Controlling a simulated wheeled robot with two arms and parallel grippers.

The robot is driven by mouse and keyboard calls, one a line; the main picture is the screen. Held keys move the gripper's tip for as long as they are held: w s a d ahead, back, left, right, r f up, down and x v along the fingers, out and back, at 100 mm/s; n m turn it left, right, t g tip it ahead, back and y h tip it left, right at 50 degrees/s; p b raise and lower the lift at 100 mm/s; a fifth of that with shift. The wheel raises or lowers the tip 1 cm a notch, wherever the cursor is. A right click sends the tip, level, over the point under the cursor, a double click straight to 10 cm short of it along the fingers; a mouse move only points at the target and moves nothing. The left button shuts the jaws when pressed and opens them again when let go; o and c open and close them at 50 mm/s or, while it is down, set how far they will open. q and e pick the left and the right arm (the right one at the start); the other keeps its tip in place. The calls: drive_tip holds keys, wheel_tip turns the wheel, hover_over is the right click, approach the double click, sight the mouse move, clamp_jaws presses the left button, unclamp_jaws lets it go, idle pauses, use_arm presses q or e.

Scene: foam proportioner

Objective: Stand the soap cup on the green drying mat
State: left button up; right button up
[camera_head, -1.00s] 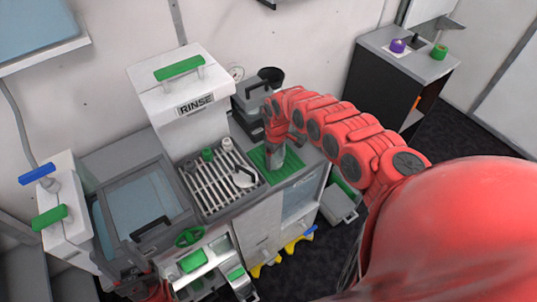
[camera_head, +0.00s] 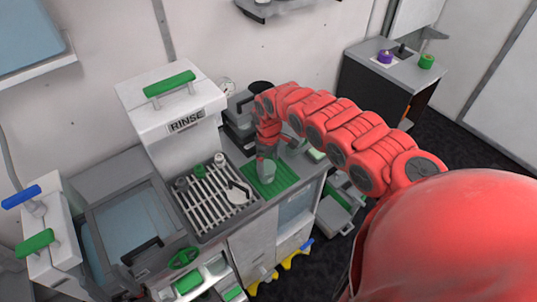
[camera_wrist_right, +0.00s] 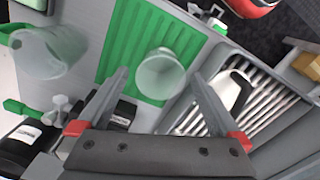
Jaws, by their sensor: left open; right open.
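A translucent pale cup, which I take to be the soap cup (camera_wrist_right: 161,75), stands on the green drying mat (camera_wrist_right: 185,38) in the right wrist view, seen from above and looking upright. In the head view the cup (camera_head: 267,172) shows on the mat (camera_head: 287,179), below my right gripper (camera_head: 266,153). My right gripper is open, with one finger on each side of the cup in the wrist view. I cannot tell whether the fingers touch it. My left gripper is not in view.
Another translucent vessel (camera_wrist_right: 45,52) stands beside the mat. A slatted drain rack (camera_head: 211,200) holds a white spoon-like item (camera_head: 238,193) and small bottles. The rinse box (camera_head: 172,115) stands behind the rack. A lidded basin (camera_head: 128,225) is to the left.

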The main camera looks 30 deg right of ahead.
wheel_tip(320, 180, up, 6)
drive_tip(key=shift+p, duration=0.95)
